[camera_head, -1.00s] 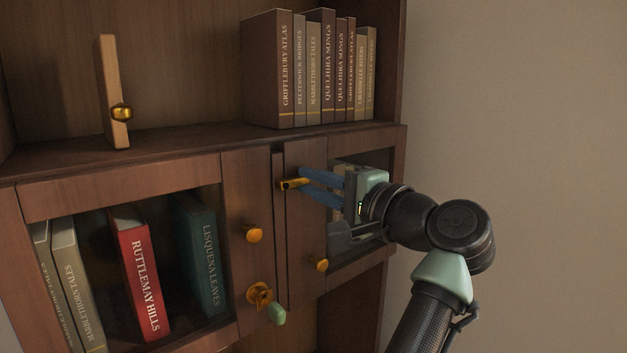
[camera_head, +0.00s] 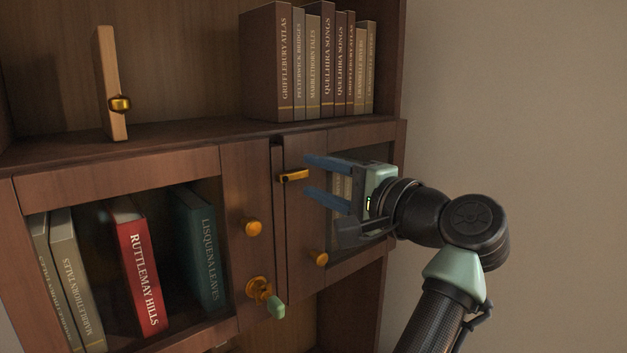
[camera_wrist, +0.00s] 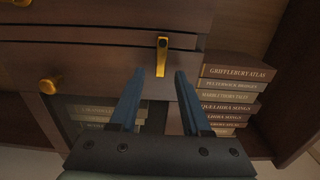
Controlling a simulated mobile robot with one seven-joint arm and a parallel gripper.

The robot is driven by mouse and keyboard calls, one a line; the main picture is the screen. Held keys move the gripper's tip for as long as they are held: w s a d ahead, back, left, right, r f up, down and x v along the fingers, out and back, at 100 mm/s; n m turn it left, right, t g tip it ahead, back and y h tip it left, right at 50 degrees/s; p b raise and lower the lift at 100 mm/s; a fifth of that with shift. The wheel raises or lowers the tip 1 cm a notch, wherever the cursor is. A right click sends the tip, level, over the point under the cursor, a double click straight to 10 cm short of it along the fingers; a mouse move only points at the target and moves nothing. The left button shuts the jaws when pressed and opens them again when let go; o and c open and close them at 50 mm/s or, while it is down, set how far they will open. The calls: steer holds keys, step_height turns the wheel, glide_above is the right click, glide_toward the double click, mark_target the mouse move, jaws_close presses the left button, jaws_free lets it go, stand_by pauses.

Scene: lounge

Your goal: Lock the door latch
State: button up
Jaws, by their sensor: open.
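A small brass latch (camera_head: 293,175) is on the right cabinet door (camera_head: 305,225), near its top. It lies roughly horizontal in the head view, with its left end at the dark gap between the doors. The wrist view shows the latch (camera_wrist: 162,55) just beyond the fingertips. My gripper (camera_head: 308,177) is open and empty, its blue fingers to the right of the latch and pointing at it. In the wrist view the fingers (camera_wrist: 159,76) are spread either side of the latch's line. No contact is visible.
Brass knobs sit on the left door (camera_head: 252,227) and right door (camera_head: 319,258). A brass fitting with a green handle (camera_head: 276,307) is low on the left door. Books (camera_head: 315,65) and a wooden block with a brass ball (camera_head: 112,85) stand on the shelf above.

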steer(key=b+v, duration=0.4)
steer(key=v, duration=0.7)
steer(key=shift+s+d+b, duration=0.25)
steer(key=shift+s+b, duration=0.05)
steer(key=shift+b, duration=0.05)
